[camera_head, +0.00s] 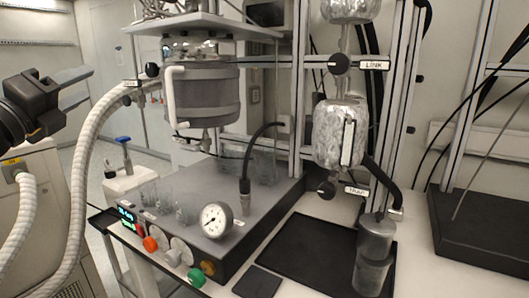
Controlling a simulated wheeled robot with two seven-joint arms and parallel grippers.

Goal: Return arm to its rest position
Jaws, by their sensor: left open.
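My right gripper is not in view.
A ribbed white hose (78,190) runs near my gripper. A foil-wrapped vessel (335,130) hangs on the frame at right, above a grey container (373,265) on a black tray (300,245).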

